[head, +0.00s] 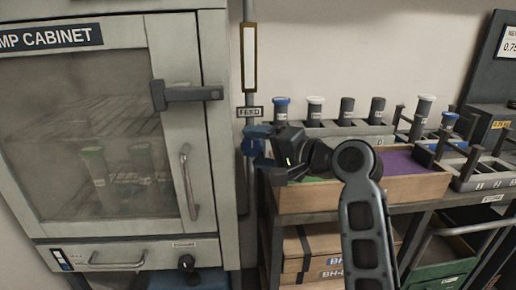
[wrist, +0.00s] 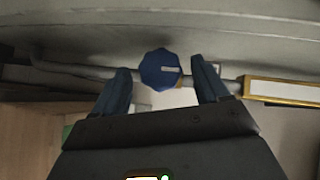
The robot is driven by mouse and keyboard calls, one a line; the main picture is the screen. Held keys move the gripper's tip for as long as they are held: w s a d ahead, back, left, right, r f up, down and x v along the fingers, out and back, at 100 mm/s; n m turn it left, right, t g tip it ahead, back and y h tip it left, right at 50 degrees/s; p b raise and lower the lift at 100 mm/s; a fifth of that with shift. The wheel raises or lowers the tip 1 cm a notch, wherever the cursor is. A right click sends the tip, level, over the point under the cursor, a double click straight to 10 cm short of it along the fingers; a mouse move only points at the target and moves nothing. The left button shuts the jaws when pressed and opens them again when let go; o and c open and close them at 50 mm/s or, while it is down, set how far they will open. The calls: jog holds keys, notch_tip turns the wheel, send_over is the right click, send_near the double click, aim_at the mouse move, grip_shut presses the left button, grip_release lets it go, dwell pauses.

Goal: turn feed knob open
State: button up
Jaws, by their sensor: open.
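The feed knob (wrist: 158,70) is blue and scalloped, mounted on a thin grey pipe. Its white mark points right in the wrist view, roughly along the pipe toward the yellow-framed gauge. In the head view, the FEED label (head: 250,112) is on the pipe just above the blue shapes at my gripper (head: 258,143); knob and fingers are hard to tell apart there. In the wrist view, my gripper (wrist: 160,76) is open, with one dark blue finger on each side of the knob. Small gaps show between the fingers and the knob; contact cannot be told.
The pump cabinet (head: 110,240) with its latch (head: 188,93) stands close to the left. A yellow-framed sight gauge (head: 249,58) is higher on the pipe. A wooden tray (head: 410,189) and a rack of capped tubes (head: 330,129) stand on the bench to the right.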

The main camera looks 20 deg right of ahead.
jog(key=shift+w+a, duration=0.1)
jog(key=shift+w, duration=0.15)
jog(key=c, duration=1.1)
